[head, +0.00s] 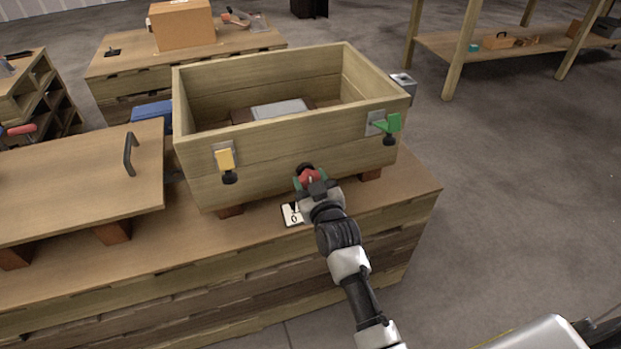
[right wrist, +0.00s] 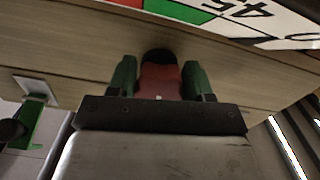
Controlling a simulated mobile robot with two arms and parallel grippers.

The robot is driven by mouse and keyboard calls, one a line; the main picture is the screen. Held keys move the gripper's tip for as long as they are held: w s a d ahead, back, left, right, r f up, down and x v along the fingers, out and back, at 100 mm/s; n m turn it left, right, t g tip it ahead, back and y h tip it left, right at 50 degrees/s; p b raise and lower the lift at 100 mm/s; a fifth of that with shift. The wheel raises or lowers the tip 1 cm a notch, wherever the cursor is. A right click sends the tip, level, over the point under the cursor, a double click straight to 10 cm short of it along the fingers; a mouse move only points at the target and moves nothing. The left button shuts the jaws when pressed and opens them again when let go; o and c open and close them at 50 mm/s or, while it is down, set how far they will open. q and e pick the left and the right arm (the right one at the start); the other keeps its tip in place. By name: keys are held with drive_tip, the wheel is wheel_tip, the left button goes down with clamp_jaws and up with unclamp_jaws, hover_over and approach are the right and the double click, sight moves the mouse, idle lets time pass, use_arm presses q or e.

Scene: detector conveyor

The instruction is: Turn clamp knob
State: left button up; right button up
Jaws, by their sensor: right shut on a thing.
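A red clamp knob (head: 310,178) with a dark base is on the front wall of a wooden crate (head: 290,155). My right gripper (head: 311,182) reaches it from the front, its fingers shut on the knob. In the right wrist view the red knob (right wrist: 160,80) sits between the two green fingers (right wrist: 162,84), one on each side. A white dial plate (head: 292,215) lies below the knob in the head view, partly hidden by my gripper. The wrist view shows part of it (right wrist: 255,15) with numbers and green and red fields. My left gripper is not in view.
The crate's front also carries a yellow latch (head: 225,160) and a green latch (head: 389,122). A dark object with a grey top (head: 280,109) lies inside. A lid panel with a handle (head: 130,153) lies at the left.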

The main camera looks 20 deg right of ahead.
drive_tip(key=shift+r+m+p, duration=0.15)
drive_tip(key=shift+m+p, duration=0.45)
drive_tip(key=shift+m, duration=0.1)
drive_tip(key=shift+a+m+p, duration=0.1)
drive_tip(key=shift+m+p, duration=0.55)
drive_tip(key=shift+m, duration=0.05)
drive_tip(key=m+p, duration=0.2)
drive_tip(key=m, duration=0.1)
drive_tip(key=shift+a, duration=0.1)
drive_tip(key=m+p, duration=0.2)
drive_tip(key=m, duration=0.2)
drive_tip(key=shift+a+m, duration=0.1)
drive_tip(key=shift+m, duration=1.5)
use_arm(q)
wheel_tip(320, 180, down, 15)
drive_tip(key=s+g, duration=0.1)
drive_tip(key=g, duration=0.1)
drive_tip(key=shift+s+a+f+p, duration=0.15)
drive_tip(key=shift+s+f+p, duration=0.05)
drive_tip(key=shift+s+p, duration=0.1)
use_arm(e)
drive_tip(key=shift+a+r+m, duration=0.1)
drive_tip(key=shift+m, duration=1.1)
